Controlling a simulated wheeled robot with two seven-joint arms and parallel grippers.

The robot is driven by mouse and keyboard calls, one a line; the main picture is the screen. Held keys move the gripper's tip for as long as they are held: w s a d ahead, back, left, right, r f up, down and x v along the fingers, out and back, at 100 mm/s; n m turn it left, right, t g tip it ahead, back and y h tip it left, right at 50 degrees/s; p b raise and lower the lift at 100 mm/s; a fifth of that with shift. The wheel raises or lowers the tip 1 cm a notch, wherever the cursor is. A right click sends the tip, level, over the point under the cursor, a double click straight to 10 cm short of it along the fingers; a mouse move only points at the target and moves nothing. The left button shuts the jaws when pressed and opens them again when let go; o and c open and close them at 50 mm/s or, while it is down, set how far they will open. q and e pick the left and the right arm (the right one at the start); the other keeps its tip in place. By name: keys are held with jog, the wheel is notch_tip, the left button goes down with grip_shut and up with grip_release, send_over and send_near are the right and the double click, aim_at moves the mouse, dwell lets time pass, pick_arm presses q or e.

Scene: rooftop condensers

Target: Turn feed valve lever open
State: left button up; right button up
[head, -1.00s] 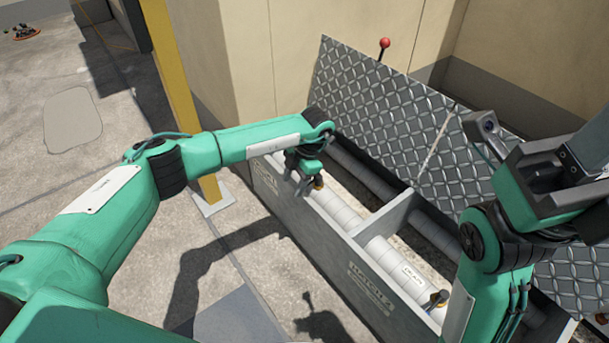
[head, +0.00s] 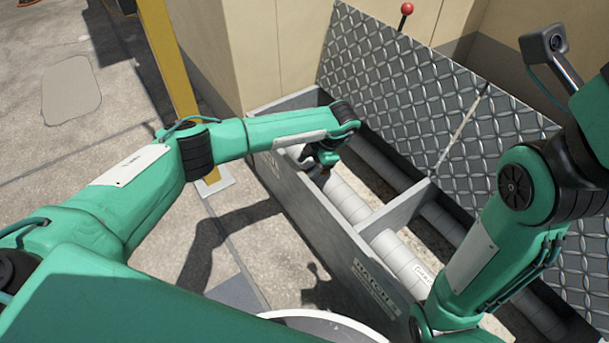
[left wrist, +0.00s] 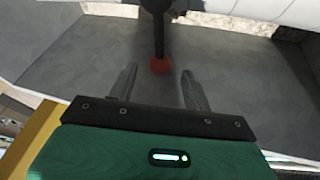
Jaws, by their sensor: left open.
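In the left wrist view a dark lever (left wrist: 158,35) with a red ball end (left wrist: 160,66) points toward my left gripper (left wrist: 159,71). The two fingers are open, one on each side of the red ball, with gaps on both sides. In the head view my left gripper (head: 321,168) reaches down into the far-left section of an open trench box, above a pale pipe (head: 347,200). There the lever is mostly hidden by the gripper. My right gripper is out of view; only arm parts show at the right.
The grey box's wall (head: 318,240) and cross divider (head: 398,210) stand close to my left arm. A raised tread-plate lid (head: 400,95) leans behind, with a red knob (head: 406,9) above it. A yellow post (head: 168,70) stands left. Concrete floor lies clear at left.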

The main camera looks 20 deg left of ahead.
pick_arm(q)
jog(key=shift+b+x, duration=0.45)
jog(key=shift+x, duration=0.95)
jog(key=shift+c, duration=0.4)
grip_shut()
jog(key=shift+r, duration=0.1)
